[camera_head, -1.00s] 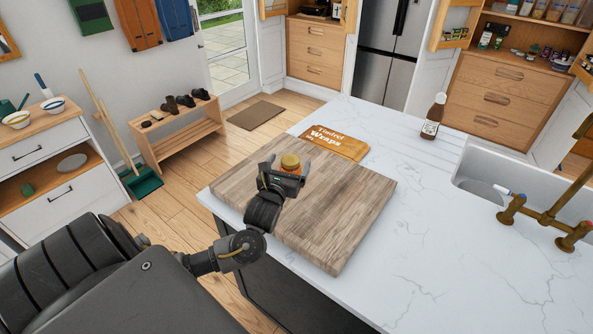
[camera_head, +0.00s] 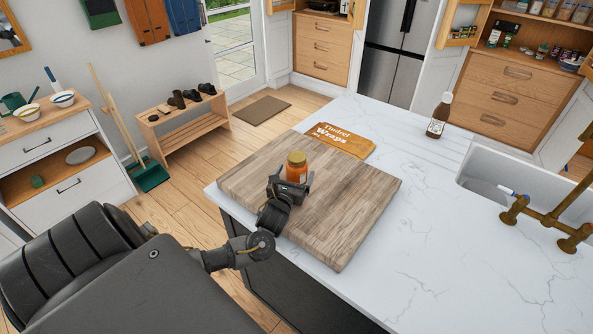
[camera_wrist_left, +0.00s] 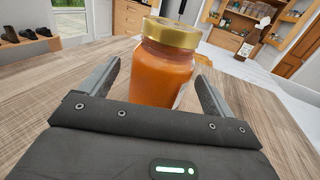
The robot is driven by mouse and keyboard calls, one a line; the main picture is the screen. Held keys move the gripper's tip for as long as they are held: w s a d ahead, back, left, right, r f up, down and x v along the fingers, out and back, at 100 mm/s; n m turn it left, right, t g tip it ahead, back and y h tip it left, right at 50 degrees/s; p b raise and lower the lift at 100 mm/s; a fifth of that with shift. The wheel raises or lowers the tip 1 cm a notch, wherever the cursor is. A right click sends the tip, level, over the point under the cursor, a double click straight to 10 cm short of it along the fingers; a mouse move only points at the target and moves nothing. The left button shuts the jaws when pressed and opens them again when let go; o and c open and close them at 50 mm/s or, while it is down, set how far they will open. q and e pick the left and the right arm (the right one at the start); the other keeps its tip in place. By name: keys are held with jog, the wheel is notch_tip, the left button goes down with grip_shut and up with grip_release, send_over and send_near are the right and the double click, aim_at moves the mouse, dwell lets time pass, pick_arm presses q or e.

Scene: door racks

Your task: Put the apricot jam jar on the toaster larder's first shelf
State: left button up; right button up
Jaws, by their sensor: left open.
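The apricot jam jar (camera_head: 297,165), orange with a gold lid, stands upright on the wooden board (camera_head: 345,215) on the island. It also shows close up in the left wrist view (camera_wrist_left: 163,65). My left gripper (camera_head: 291,182) is low over the board at the near side of the jar. Its two fingers (camera_wrist_left: 158,90) are open, one on each side of the jar, with visible gaps to the glass. The toaster larder's first shelf cannot be made out for certain; an open cupboard with a dark appliance (camera_head: 322,6) shows at the top. My right gripper is not in view.
A Tindrel Wraps packet (camera_head: 340,140) lies at the board's far edge. A brown bottle (camera_head: 438,116) stands on the white worktop (camera_head: 430,220), with the sink (camera_head: 485,190) and brass tap (camera_head: 548,216) at right. The worktop between is clear.

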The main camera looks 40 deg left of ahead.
pick_arm(q)
jog(key=x, duration=0.4)
jog(key=shift+w+p, duration=0.15)
jog(key=shift+p, duration=0.15)
jog(key=c, duration=1.6)
jog(key=shift+o, duration=0.2)
jog(key=shift+r, duration=0.65)
jog(key=s+a+r+b, duration=0.5)
jog(key=s+a+r, duration=0.2)
jog(key=s+r, duration=0.4)
jog(key=shift+s+a+r, duration=0.25)
jog(key=shift+s+r, duration=0.1)
jog(key=shift+r, duration=0.05)
